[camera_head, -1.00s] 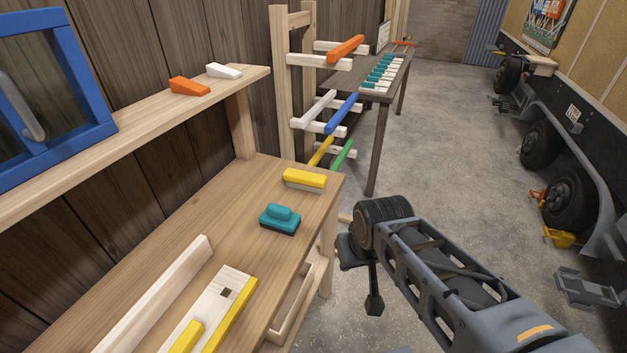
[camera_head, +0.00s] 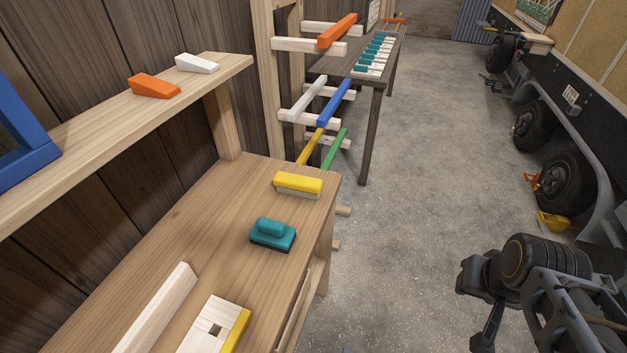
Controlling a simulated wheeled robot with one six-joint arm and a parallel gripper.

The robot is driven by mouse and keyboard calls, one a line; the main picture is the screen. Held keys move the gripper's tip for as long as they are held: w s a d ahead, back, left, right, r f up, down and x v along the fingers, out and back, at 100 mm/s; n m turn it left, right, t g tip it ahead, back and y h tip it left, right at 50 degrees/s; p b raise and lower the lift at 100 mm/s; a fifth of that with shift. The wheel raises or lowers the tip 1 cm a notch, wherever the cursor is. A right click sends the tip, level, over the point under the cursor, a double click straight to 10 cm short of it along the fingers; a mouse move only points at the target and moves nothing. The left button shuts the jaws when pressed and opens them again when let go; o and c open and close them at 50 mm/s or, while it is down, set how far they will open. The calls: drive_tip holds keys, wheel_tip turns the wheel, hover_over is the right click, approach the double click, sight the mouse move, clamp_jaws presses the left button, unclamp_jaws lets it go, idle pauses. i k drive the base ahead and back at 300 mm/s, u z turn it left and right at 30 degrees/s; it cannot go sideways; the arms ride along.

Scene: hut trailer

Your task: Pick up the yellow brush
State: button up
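The yellow brush (camera_head: 299,184) lies near the far right corner of the wooden workbench (camera_head: 190,246). It has a yellow block on top and a pale bristle part below. A teal block-shaped tool (camera_head: 273,233) with a dark base lies nearer to me on the same bench. My gripper (camera_head: 478,318) is at the lower right, over the concrete floor, well to the right of the bench and apart from the brush. Its fingers are dark and partly cut off by the frame edge, so their opening is not clear.
A shelf (camera_head: 112,120) above the bench holds an orange wedge (camera_head: 153,86) and a white wedge (camera_head: 197,63). A rack (camera_head: 272,60) with coloured bars stands behind the bench. A trailer with wheels (camera_head: 566,180) is on the right. The floor (camera_head: 400,200) between is clear.

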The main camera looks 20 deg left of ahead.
sight(299, 185)
drive_tip(key=z, duration=0.05)
drive_tip(key=i, duration=1.8)
drive_tip(key=u, duration=3.55)
